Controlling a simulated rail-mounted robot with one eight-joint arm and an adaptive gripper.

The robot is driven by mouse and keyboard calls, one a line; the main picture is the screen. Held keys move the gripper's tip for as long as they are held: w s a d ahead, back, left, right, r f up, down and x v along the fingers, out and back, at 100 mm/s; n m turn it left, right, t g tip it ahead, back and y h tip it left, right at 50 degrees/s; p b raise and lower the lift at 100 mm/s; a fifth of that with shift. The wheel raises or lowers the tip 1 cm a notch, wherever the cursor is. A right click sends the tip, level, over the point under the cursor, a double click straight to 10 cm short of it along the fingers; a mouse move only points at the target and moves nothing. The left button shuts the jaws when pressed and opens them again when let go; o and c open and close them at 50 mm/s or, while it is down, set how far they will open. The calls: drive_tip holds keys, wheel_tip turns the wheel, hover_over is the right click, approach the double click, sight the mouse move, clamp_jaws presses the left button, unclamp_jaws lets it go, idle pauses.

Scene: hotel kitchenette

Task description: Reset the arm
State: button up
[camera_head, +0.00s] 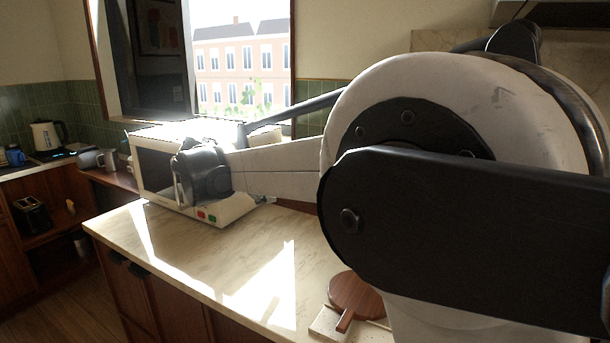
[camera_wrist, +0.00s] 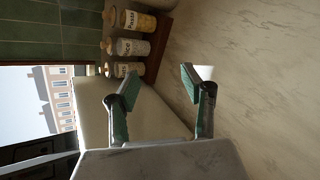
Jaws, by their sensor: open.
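My gripper (camera_wrist: 146,84) shows in the wrist view with its two green-padded fingers spread wide apart and nothing between them. Beyond it is the pale marble countertop (camera_wrist: 245,70), seen turned on its side. A small white object (camera_wrist: 204,72) shows just behind the right fingertip; I cannot tell what it is or whether they touch. In the head view my arm reaches left across the counter (camera_head: 190,250), and its dark wrist end is in front of the white microwave (camera_head: 214,210). The fingers are not clear there.
Labelled jars (camera_wrist: 131,46) with wooden lids stand on a wooden shelf beside green tiles. A round wooden board (camera_head: 357,294) lies at the counter's front right, partly near my arm. A kettle (camera_head: 46,137) and toaster (camera_head: 31,214) are far left. The sunlit middle counter is clear.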

drive_tip(key=s+d+m+g+y, duration=0.3)
drive_tip(key=s+d+m, duration=0.5)
drive_tip(key=s+d, duration=1.3)
drive_tip(key=s+d+f+m+y, duration=0.1)
drive_tip(key=s+d+f+m, duration=0.2)
drive_tip(key=s, duration=0.3)
drive_tip(key=s+d+f+m+y, duration=0.1)
drive_tip(key=s+d+f+m, duration=0.1)
drive_tip(key=s, duration=0.4)
drive_tip(key=s+d+f+m+y, duration=0.1)
drive_tip(key=s+d+f+m, duration=0.2)
drive_tip(key=s+f, duration=0.3)
drive_tip(key=shift+s+d+f+m+t+y, duration=0.3)
drive_tip(key=shift+s+d, duration=0.2)
